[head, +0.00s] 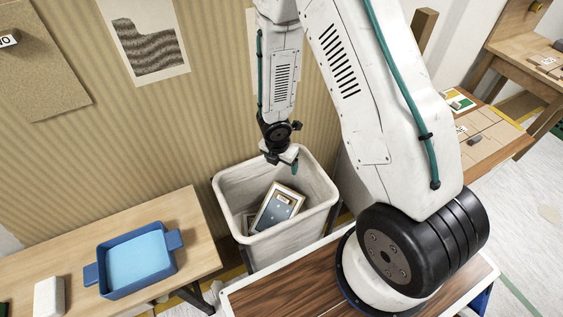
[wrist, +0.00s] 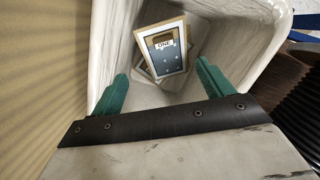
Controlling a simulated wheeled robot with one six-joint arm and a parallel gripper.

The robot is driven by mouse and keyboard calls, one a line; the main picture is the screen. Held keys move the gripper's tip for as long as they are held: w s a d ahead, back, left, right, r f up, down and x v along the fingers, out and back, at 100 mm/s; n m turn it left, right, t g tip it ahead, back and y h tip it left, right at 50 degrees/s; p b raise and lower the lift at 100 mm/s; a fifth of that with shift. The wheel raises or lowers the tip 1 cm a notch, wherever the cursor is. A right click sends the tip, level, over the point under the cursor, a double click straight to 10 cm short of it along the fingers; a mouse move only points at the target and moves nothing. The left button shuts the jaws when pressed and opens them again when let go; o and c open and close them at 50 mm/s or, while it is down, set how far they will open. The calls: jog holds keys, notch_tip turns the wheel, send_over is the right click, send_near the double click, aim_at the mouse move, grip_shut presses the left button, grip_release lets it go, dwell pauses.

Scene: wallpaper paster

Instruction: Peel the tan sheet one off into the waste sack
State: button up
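The waste sack (head: 275,248) is a white, open-topped bin standing against the striped wall; it also fills the upper wrist view (wrist: 229,32). A pale-framed rectangular piece (head: 277,208) with a tan border and a grey-blue panel lies tilted inside. In the wrist view this piece (wrist: 163,58) bears a label reading "ONE". Another piece shows partly beneath it. My gripper (wrist: 161,88) is above the sack's mouth with its teal fingers apart and nothing between them. In the head view my gripper (head: 285,160) is over the sack's back rim area.
A wooden bench (head: 190,215) at left holds a blue tray (head: 100,279) and a white block (head: 49,297). A brown sheet (head: 45,75) and a patterned sheet (head: 148,12) are on the wall. A right-hand table (head: 515,148) holds small panels. My arm covers the middle.

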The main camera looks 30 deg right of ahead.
notch_tip(320, 180, up, 8)
jog(key=a, duration=0.1)
jog(key=shift+s+f, duration=0.15)
jog(key=shift+s, duration=0.2)
dwell(0.3)
dwell(0.5)
